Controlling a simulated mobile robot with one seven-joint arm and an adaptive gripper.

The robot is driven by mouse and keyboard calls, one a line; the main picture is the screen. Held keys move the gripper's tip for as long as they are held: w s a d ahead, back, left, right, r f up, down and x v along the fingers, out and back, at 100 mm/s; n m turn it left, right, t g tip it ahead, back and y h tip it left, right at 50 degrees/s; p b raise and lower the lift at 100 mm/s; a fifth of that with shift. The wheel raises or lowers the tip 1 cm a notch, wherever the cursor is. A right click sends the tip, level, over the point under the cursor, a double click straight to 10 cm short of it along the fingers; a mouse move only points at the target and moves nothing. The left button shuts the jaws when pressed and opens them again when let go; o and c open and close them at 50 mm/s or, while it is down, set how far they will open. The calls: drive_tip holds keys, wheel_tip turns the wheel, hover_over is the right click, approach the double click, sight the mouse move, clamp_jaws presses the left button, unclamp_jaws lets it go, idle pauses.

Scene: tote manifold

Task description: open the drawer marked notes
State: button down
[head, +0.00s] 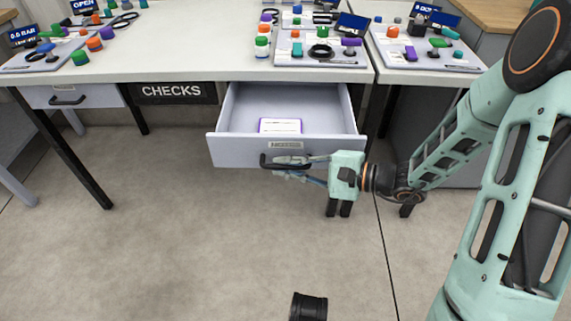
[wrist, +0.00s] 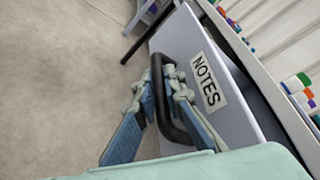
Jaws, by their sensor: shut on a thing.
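The drawer marked NOTES (head: 230,149) stands pulled out from under the workbench in the head view. Its label (wrist: 208,81) reads clearly in the wrist view. A card with a purple edge (head: 281,126) lies inside on the drawer floor. The black handle (wrist: 172,130) is on the drawer front, below the label. My gripper (head: 275,167) reaches in from the right, and its fingers (wrist: 163,95) are shut around the handle bar. The far finger is partly hidden behind the handle.
The workbench top (head: 190,62) above carries several coloured caps, panels and small screens. A black CHECKS sign (head: 176,92) hangs left of the drawer, and a shut drawer (head: 72,96) is farther left. A black cylinder (head: 308,306) is low in front.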

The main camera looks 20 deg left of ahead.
idle(0.3)
drive_tip(key=c, duration=2.3)
unclamp_jaws()
drive_tip(key=v, duration=1.2)
drive_tip(key=shift+d, duration=0.1)
